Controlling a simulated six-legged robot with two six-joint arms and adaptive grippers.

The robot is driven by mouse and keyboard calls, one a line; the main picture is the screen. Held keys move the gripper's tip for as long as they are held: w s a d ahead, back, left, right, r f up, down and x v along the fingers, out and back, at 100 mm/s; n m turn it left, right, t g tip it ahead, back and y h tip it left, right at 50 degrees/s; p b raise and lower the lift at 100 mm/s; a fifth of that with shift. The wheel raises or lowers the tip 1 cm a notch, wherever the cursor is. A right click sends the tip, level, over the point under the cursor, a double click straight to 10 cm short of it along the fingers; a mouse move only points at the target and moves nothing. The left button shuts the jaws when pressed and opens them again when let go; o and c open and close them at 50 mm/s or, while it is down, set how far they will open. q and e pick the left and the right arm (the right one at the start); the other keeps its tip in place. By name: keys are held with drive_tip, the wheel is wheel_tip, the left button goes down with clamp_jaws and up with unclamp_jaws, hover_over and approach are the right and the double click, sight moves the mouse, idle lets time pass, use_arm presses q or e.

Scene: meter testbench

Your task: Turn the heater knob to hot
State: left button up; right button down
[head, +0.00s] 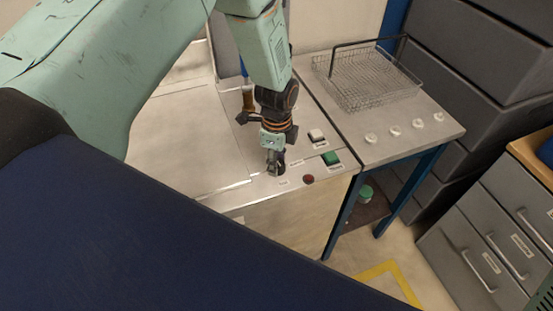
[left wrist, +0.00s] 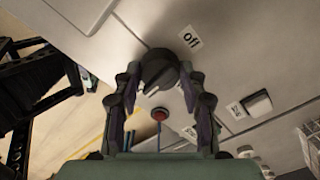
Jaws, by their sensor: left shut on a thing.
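The heater knob (left wrist: 160,68) is round and dark with a light mark on its near edge in the left wrist view. It sits on the pale panel (head: 237,196) beside a white label reading "off" (left wrist: 190,38). My left gripper (head: 274,168) points down at the panel's front strip in the head view. Its two fingers (left wrist: 160,78) are on either side of the knob, shut on it. In the head view the gripper mostly hides the knob. I see no readable "hot" label. My right gripper is not in view.
A red button (head: 308,179), a green switch (head: 331,159) and a pale switch (head: 317,135) are close right of the gripper. A wire basket (head: 368,80) stands on the neighbouring bench, which has several white knobs (head: 394,131). Grey drawers (head: 480,250) stand at the right.

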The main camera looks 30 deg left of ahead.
use_arm(q)
drive_tip(key=shift+s+f+m, duration=0.1)
drive_tip(key=shift+m, duration=0.4)
drive_tip(key=o, duration=1.2)
drive_tip(key=shift+c, duration=0.2)
wheel_tip(320, 180, up, 12)
idle(0.4)
